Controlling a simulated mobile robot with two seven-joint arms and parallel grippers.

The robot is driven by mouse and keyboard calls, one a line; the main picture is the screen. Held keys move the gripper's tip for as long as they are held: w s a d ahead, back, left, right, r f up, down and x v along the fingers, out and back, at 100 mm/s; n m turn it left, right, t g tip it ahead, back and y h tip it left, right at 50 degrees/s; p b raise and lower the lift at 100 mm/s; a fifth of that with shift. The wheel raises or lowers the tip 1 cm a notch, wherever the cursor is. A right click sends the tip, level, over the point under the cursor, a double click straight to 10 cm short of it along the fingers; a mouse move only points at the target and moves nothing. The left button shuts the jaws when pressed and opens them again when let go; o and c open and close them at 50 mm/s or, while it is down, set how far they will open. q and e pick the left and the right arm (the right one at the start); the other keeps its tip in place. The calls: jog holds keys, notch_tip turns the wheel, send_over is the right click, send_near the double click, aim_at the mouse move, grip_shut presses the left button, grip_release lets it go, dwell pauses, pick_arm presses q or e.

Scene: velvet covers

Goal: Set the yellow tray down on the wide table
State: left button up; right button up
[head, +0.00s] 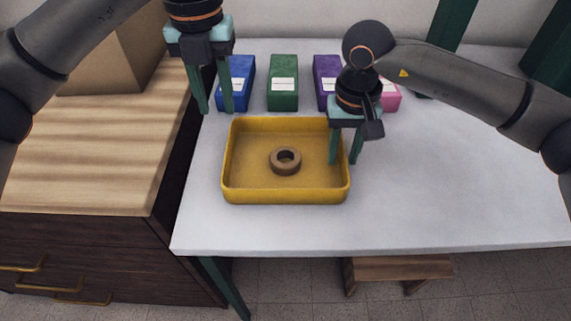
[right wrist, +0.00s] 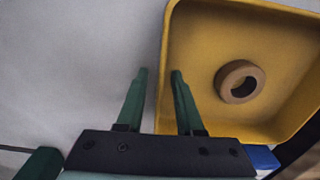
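The yellow tray (head: 285,196) appears to rest flat on the wide white table (head: 440,200), left of its middle. A brown ring (head: 286,169) lies inside the tray. The tray (right wrist: 215,60) and ring (right wrist: 222,82) also show in the right wrist view. My right gripper (head: 344,162) is open at the tray's right wall. In the right wrist view its fingers (right wrist: 160,71) stand apart, one on each side of the tray's rim line; contact cannot be told. My left gripper (head: 215,111) is open and empty, raised near the tray's back left corner.
Blue (head: 237,82), green (head: 283,82), purple (head: 327,82) and pink (head: 391,97) boxes stand in a row behind the tray. A wooden-topped cabinet (head: 90,150) adjoins the table on the left. The table's right side is clear. A stool (head: 398,268) stands below the front edge.

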notch_tip(320, 180, up, 12)
dwell(0.4)
jog(key=shift+f, duration=0.15)
